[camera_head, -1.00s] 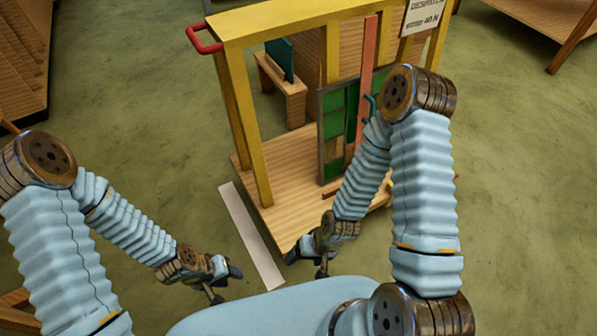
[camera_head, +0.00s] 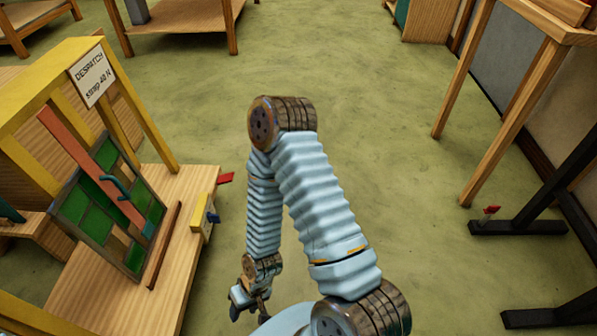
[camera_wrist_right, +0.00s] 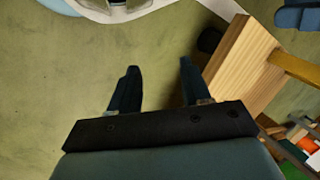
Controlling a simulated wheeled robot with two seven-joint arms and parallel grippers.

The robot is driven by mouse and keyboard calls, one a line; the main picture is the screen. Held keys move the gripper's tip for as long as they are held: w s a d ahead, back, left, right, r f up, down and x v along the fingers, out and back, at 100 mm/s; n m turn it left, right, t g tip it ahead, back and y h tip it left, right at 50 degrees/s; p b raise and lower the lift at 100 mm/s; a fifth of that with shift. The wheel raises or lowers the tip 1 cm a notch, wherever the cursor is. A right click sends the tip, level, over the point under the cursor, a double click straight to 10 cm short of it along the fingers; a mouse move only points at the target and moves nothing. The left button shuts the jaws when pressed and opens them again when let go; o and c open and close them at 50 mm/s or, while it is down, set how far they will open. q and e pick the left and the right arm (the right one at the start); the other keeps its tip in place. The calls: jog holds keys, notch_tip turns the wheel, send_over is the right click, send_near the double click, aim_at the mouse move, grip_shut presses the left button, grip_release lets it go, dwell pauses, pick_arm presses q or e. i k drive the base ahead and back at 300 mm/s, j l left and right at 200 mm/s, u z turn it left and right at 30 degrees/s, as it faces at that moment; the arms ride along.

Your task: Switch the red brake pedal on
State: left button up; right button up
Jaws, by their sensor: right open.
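A small flat red piece (camera_head: 226,178), which looks like the brake pedal, sticks out from the far right side of the wooden platform (camera_head: 184,262) in the head view. Its tilt is too small to judge. My right gripper (camera_head: 248,303) hangs at the bottom of the head view, to the right of the platform's near end, well short of the red piece. In the right wrist view my right gripper (camera_wrist_right: 157,68) is open, with nothing between its fingers. My left gripper is out of view.
A yellow block with a blue knob (camera_head: 208,215) stands on the platform's right edge, near the red piece. A leaded green panel (camera_head: 92,205) leans in a yellow frame (camera_head: 150,125) at left. A black stand (camera_head: 518,227) is at right. Green floor between is clear.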

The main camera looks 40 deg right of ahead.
aim_at(226, 178)
jog(key=z, duration=0.85)
jog(key=i+l+z, duration=0.3)
jog(key=i, duration=0.45)
jog(key=i+l+z, duration=0.15)
jog(key=i+l, duration=0.15)
jog(key=i, duration=0.05)
